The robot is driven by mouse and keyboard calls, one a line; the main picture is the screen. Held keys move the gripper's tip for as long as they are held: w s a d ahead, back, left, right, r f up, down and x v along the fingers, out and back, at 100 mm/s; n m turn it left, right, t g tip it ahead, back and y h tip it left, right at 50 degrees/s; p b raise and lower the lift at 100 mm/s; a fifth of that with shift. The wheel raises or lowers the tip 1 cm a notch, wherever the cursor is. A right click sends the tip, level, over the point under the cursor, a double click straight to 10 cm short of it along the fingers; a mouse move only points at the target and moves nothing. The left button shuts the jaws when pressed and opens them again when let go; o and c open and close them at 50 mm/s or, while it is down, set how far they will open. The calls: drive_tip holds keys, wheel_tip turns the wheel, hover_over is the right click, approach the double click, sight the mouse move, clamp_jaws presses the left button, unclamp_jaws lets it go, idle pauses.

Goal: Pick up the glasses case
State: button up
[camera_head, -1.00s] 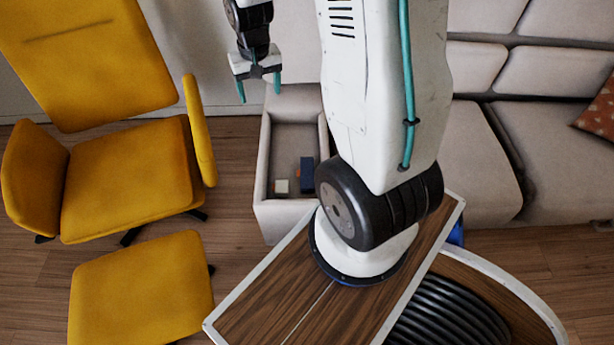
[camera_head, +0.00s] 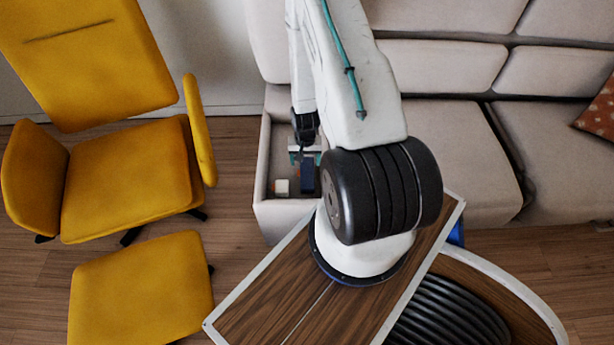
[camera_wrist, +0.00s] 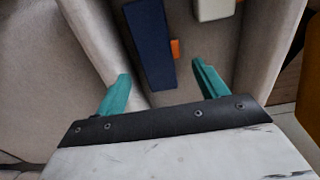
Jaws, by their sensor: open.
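The glasses case looks to be the dark blue long box (camera_head: 308,176) lying in the sofa's open storage compartment (camera_head: 262,180). In the wrist view the blue box (camera_wrist: 150,45) lies ahead of my gripper, between the lines of its two fingers. My gripper (camera_wrist: 158,90) is open and empty, with teal fingers apart. In the head view my gripper (camera_head: 306,158) is over the compartment, at the far end of the blue box. I cannot tell its exact height above the box.
A small cream block (camera_head: 281,187) lies left of the blue box; it also shows in the wrist view (camera_wrist: 214,9). A small orange item (camera_wrist: 175,48) sits beside the box. Compartment walls (camera_wrist: 270,45) stand close on both sides. A yellow chair (camera_head: 125,180) is at left.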

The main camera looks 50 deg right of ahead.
sight(306, 172)
wheel_tip(306, 172, down, 6)
drive_tip(key=shift+s+a, duration=0.1)
drive_tip(key=shift+s, duration=0.05)
drive_tip(key=c, duration=0.8)
drive_tip(key=shift+r, duration=0.1)
